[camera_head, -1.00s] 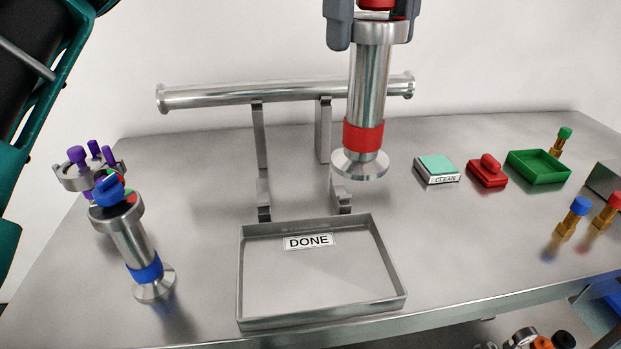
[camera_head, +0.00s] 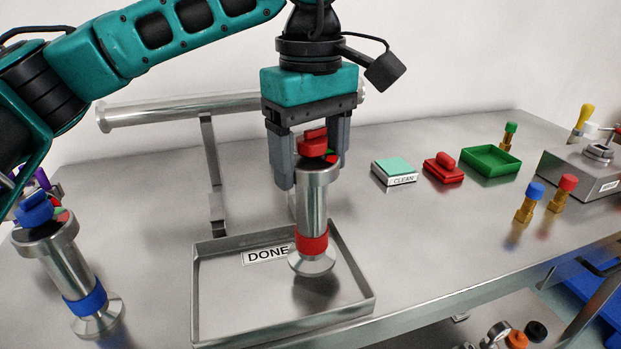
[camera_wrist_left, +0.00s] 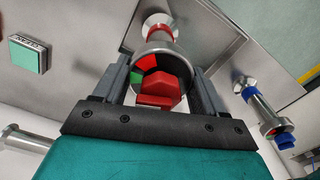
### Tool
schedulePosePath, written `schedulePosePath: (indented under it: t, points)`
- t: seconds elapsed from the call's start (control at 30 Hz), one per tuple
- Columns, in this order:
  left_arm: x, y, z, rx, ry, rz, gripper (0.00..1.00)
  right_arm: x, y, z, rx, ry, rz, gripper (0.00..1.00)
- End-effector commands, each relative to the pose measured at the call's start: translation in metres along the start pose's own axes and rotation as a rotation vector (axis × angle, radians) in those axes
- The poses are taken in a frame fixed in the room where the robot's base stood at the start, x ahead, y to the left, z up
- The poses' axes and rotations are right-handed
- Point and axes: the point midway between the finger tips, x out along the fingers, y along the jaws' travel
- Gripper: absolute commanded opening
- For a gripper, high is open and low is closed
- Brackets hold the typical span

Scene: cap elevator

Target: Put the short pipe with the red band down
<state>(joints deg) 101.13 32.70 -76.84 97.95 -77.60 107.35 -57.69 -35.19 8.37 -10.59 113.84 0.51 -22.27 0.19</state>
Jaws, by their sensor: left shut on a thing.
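The short pipe with the red band (camera_head: 313,205) is upright, with a flared foot at the bottom and a red cap on top. My left gripper (camera_head: 309,178) is shut on its upper end, fingers on either side. The pipe's foot is over the right part of the DONE tray (camera_head: 197,290); I cannot tell if it touches the tray floor. In the left wrist view the pipe (camera_wrist_left: 165,50) sits between the fingers of the gripper (camera_wrist_left: 166,78), its red cap facing the camera. My right gripper is not in view.
A short pipe with a blue band (camera_head: 70,270) stands left of the tray. A long pipe (camera_head: 170,108) lies on a rack behind. To the right are the CLEAN pad (camera_head: 394,171), a red block (camera_head: 443,170), a green tray (camera_head: 490,160) and brass fittings. The tray's left half is clear.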

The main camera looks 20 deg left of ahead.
Motion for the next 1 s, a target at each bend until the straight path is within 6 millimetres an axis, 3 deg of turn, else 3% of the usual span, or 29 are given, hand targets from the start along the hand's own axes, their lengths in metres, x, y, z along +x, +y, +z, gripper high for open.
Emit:
schedulePosePath:
  t: [0.2,0.57,0.6,0.87,1.0]
  points:
    - [0.029,0.0,0.0,0.0,0.0,0.001,0.0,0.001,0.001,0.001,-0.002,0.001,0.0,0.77]
    - [0.034,0.0,0.0,0.0,-0.001,0.002,0.0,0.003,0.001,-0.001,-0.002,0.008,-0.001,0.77]
    - [0.035,0.0,0.0,0.001,-0.001,-0.001,0.72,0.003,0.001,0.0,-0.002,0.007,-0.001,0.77]
    - [0.034,0.0,0.0,0.001,0.0,-0.001,0.96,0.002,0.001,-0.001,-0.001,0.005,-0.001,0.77]
    - [0.034,0.0,0.0,0.001,0.0,-0.001,0.96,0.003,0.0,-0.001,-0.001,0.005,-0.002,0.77]
